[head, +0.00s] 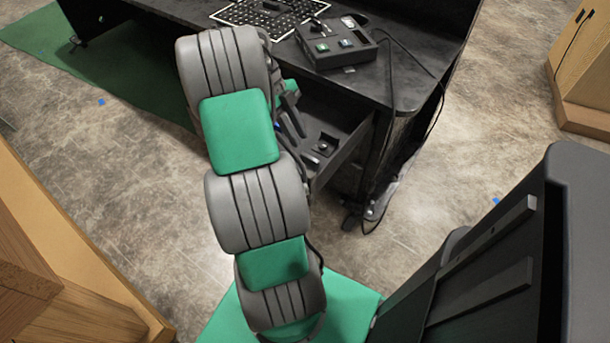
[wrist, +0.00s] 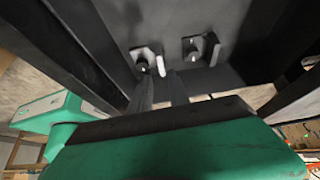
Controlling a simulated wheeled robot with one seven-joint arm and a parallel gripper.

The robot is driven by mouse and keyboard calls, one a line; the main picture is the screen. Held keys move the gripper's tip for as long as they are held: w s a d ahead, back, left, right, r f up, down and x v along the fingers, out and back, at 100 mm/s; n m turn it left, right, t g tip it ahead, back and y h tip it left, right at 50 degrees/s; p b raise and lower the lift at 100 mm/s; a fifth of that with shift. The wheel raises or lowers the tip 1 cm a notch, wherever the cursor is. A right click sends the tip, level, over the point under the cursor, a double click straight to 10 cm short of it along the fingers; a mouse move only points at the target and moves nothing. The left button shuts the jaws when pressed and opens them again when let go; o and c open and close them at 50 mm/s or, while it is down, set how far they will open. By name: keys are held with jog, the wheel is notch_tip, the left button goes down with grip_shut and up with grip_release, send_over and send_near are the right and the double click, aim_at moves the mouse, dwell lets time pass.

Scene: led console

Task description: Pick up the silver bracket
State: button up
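Two small bracket-like pieces lie in an open dark drawer (head: 345,157). In the wrist view, the left piece (wrist: 147,61) and the right piece (wrist: 200,48) each have a dark plate, a round pale-ended part and a light upright edge. I cannot tell for certain which is the silver bracket. My gripper (wrist: 161,84) has its two dark fingers apart with nothing visible between them. Its tips are close to the left piece, and contact cannot be judged. In the head view my gripper (head: 291,118) is over the drawer, partly hidden by my arm.
The drawer's walls rise close on both sides of my gripper. Above it, the black desk (head: 385,85) holds a control box (head: 338,46) with buttons and a perforated board (head: 265,15). A cable (head: 425,68) hangs over the desk's right edge.

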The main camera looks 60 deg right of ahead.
aim_at(308, 156)
jog(key=b+x, duration=0.3)
jog(key=x, duration=0.4)
jog(key=shift+d+f, duration=0.1)
jog(key=shift+f, duration=0.35)
jog(key=shift+c, duration=0.2)
grip_shut()
